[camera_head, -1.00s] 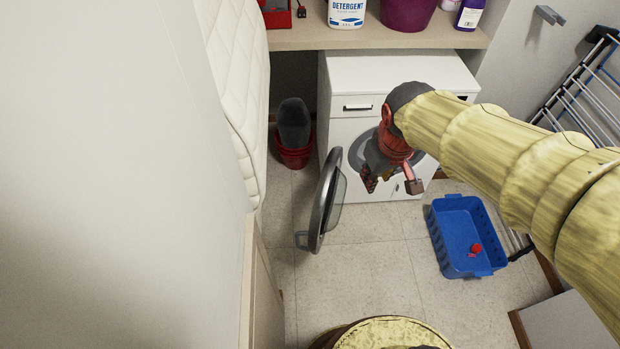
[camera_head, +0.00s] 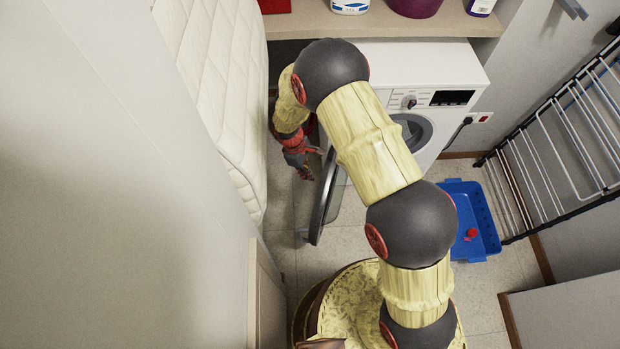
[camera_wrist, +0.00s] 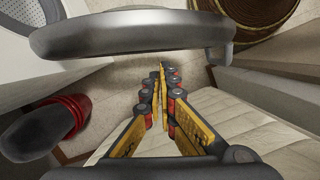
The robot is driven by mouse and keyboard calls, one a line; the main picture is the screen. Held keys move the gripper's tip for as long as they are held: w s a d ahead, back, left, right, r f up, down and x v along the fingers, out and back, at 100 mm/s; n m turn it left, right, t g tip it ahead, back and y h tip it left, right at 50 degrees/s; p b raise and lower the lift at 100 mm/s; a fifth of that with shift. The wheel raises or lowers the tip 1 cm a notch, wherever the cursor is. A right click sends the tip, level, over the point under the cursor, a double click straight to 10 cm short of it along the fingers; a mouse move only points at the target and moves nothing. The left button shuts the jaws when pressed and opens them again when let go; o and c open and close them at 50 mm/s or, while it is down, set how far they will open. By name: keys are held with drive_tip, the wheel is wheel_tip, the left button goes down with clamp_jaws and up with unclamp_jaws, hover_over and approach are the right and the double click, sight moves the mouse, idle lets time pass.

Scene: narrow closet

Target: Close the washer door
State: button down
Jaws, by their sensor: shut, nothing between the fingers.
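The white washer (camera_head: 447,68) stands under the shelf. Its round door (camera_head: 322,203) hangs open, swung out from the front and seen nearly edge-on. My arm crosses in front of the washer and hides part of it and of the door's hinge side. My gripper (camera_head: 306,172) is to the left of the door, on its outer side. In the wrist view the door (camera_wrist: 130,38) spans the top with its handle (camera_wrist: 222,50) at the right. My gripper's fingers (camera_wrist: 160,70) are shut and empty, pointing toward the door, with a small gap seeming to remain.
A quilted cream mattress (camera_head: 213,70) stands close on the left. In the wrist view a red bucket with a dark grey object (camera_wrist: 45,128) is at the left. A blue basket (camera_head: 484,240) sits on the floor at right, beside a drying rack (camera_head: 560,135). A shelf (camera_head: 450,22) runs above.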

drive_tip(key=b+x, duration=0.3)
drive_tip(key=x, duration=0.8)
drive_tip(key=shift+f+n, duration=0.3)
drive_tip(key=shift+s+a, duration=0.1)
